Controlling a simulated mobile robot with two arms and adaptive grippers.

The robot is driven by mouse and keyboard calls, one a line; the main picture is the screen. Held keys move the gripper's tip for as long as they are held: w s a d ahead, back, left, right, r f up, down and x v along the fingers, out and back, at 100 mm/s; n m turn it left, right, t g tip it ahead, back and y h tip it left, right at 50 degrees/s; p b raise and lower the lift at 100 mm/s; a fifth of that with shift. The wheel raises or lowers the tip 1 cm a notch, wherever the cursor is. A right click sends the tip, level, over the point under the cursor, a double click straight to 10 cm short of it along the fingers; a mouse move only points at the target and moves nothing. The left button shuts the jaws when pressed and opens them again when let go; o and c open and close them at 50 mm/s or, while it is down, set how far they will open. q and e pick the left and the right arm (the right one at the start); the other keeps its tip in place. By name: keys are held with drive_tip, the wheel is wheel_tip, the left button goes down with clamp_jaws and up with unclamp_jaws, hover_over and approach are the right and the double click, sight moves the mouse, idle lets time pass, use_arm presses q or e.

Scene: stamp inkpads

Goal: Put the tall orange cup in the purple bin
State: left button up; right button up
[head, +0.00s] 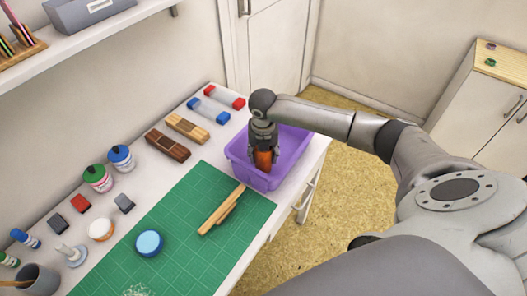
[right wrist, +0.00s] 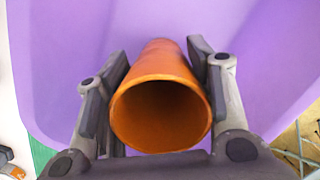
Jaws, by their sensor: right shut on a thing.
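The tall orange cup (head: 263,160) is in my right gripper (head: 262,150), inside the outline of the purple bin (head: 262,180) in the head view. In the right wrist view the cup (right wrist: 160,112) shows its open mouth toward the camera, with a finger of my right gripper (right wrist: 158,75) against each side. The purple bin (right wrist: 60,60) fills the background behind the cup. I cannot tell whether the cup touches the bin floor. My left gripper does not show.
The bin stands at the table's right edge beside the green cutting mat (head: 185,222). A wooden tool (head: 222,210) lies on the mat near the bin. Wooden blocks (head: 187,126) and red and blue items (head: 209,110) lie left of the bin. Jars (head: 97,177) stand farther left.

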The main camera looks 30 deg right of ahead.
drive_tip(key=o, duration=1)
drive_tip(key=shift+c, duration=0.2)
wheel_tip(320, 180, up, 12)
drive_tip(key=s, duration=0.1)
drive_tip(key=shift+a+b, duration=0.3)
drive_tip(key=shift+a, duration=0.1)
drive_tip(key=shift+s+r, duration=0.1)
